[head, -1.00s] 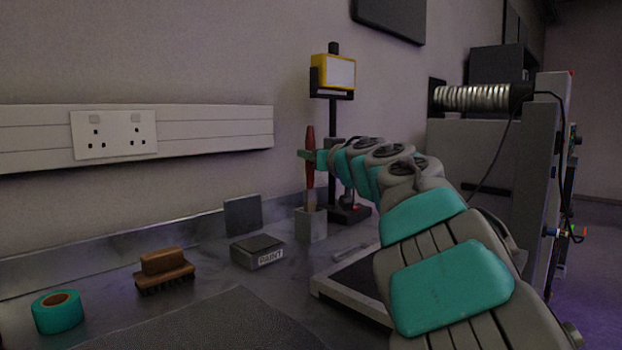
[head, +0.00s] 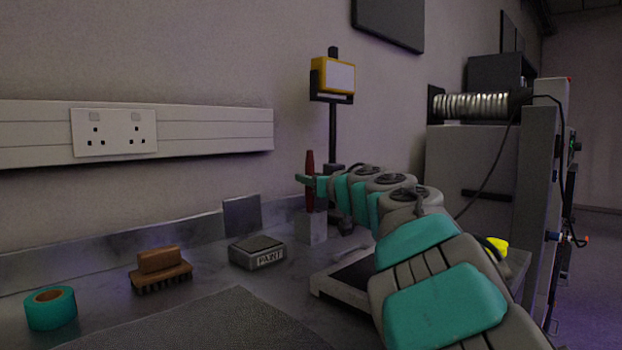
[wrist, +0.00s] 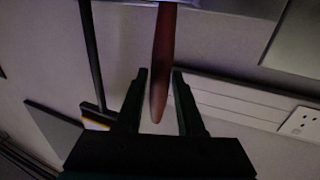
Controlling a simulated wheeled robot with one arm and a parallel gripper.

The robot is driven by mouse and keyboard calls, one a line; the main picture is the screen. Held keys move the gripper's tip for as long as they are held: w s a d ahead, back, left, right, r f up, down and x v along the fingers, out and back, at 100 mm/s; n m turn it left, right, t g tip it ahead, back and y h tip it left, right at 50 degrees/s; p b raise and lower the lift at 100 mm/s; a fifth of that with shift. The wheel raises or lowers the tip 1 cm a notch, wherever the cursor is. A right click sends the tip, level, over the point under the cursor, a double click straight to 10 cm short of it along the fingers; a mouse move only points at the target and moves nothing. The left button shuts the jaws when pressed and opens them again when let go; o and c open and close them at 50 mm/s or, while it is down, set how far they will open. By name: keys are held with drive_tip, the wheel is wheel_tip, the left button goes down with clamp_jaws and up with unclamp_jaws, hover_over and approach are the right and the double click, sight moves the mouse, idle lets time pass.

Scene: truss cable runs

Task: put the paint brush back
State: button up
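The paint brush, with a dark red handle (head: 310,168), stands upright in the head view, its lower part inside a small grey square holder (head: 311,228). Its bristles are hidden. My gripper (head: 305,180) is level with the handle, above the holder. In the wrist view the handle (wrist: 163,60) lies between the two fingers of my gripper (wrist: 160,75). The fingers are apart, with a visible gap on the left and the handle very near the right fingertip.
A black stand with a yellow-framed box (head: 333,76) rises just behind the holder. A tray-like grey item (head: 335,288) lies under my arm.

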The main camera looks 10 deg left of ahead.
drive_tip(key=shift+o, duration=1.2)
drive_tip(key=shift+r, duration=0.25)
drive_tip(key=v, duration=1.2)
